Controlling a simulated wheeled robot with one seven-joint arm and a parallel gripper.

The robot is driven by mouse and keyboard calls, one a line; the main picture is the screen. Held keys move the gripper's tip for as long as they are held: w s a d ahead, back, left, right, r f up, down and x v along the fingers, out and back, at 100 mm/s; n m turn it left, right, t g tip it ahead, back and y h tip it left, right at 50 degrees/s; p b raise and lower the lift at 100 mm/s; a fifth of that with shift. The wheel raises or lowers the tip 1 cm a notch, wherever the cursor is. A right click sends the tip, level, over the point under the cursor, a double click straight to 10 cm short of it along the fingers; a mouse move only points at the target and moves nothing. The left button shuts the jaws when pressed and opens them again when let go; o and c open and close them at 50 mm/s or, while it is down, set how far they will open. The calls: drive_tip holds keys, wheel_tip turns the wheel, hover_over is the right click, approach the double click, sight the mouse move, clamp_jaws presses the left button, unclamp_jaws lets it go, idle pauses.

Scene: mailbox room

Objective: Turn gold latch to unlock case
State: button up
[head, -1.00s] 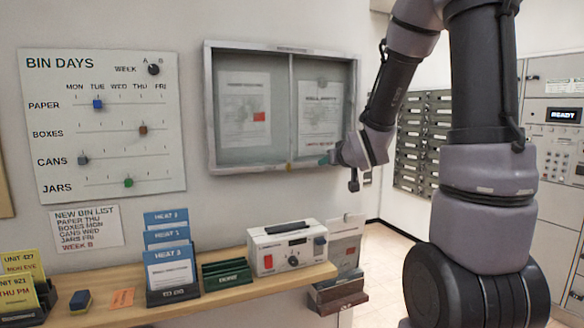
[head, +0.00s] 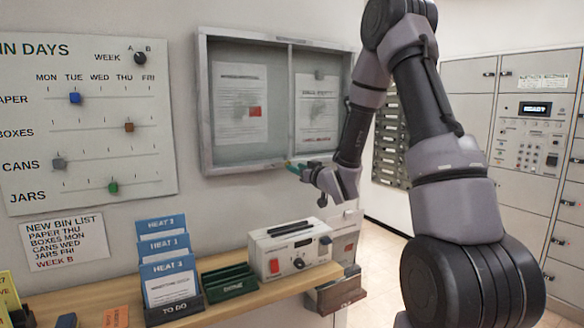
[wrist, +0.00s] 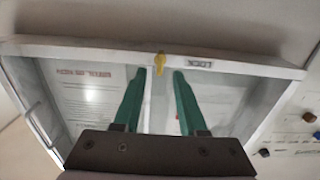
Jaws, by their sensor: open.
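The gold latch (wrist: 159,62) is a small yellow tab on the case's lower frame, by the centre divider and beside a LOCK label (wrist: 198,65). The wrist view shows the case upside down. The glass-fronted case (head: 203,110) hangs on the wall with both panes closed. My gripper (head: 292,167) is at the case's lower edge, near the divider. In the wrist view its green fingers (wrist: 160,73) are spread, one either side of the latch in the picture, with nothing held. I cannot tell whether they touch it. The latch is not discernible in the head view.
A wooden counter (head: 90,298) below holds a white device (head: 262,240) and blue HEAT folders (head: 165,262). A BIN DAYS board (head: 90,185) with sliders is on the wall at left. Metal lockers (head: 470,100) stand at right. The wall below the case is bare.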

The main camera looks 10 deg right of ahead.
sight(288, 163)
drive_tip(key=x, duration=0.3)
drive_tip(key=shift+w+a, duration=0.1)
drive_tip(key=shift+w, duration=0.2)
clamp_jaws()
